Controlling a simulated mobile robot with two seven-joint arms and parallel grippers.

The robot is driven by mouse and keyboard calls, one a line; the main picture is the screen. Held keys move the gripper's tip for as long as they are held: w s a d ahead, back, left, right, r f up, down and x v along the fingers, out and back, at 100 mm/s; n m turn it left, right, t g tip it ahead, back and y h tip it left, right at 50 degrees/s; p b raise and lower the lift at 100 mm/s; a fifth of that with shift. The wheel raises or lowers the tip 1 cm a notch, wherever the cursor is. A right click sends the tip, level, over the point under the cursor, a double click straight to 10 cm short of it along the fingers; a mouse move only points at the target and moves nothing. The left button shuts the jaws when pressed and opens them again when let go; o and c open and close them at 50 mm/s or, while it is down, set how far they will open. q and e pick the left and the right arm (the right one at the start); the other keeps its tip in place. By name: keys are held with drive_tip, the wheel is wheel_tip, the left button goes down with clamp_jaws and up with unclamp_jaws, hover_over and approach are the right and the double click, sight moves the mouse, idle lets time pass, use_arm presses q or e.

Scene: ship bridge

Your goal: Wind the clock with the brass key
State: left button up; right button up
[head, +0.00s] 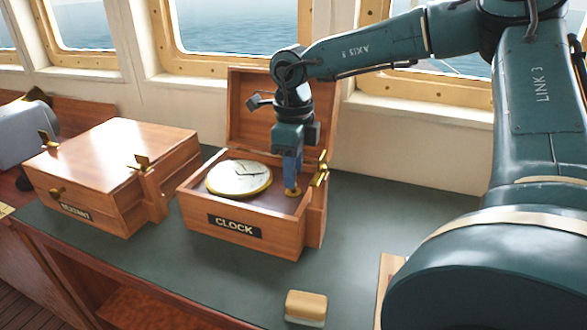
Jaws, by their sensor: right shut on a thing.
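The clock (240,178) lies face up in an open wooden box (198,206) labelled "CLOCK". It has a pale round dial with a brass rim and dark hands. The box's lid (243,105) stands raised at the back. My right gripper (292,180) points down over the right part of the box, to the right of the dial. It is shut on a small brass piece, which looks like the brass key (292,191). The fingers hide part of it. The key is apart from the dial. My left gripper is out of view.
A closed wooden box (120,150) labelled "SEXTANT" stands to the left, with brass catches. A small tan and cream block (305,307) lies at the counter's front. The green counter top (400,210) is clear right of the clock box. Windows line the back wall.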

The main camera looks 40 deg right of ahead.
drive_tip(key=n+b, duration=0.1)
drive_tip(key=n, duration=0.1)
drive_tip(key=shift+n, duration=0.4)
drive_tip(key=shift+n+b, duration=0.65)
drive_tip(key=shift+n, duration=1.25)
drive_tip(key=o, duration=1)
wheel_tip(320, 180, up, 13)
drive_tip(key=shift+r, duration=0.1)
drive_tip(key=shift+c, duration=0.4)
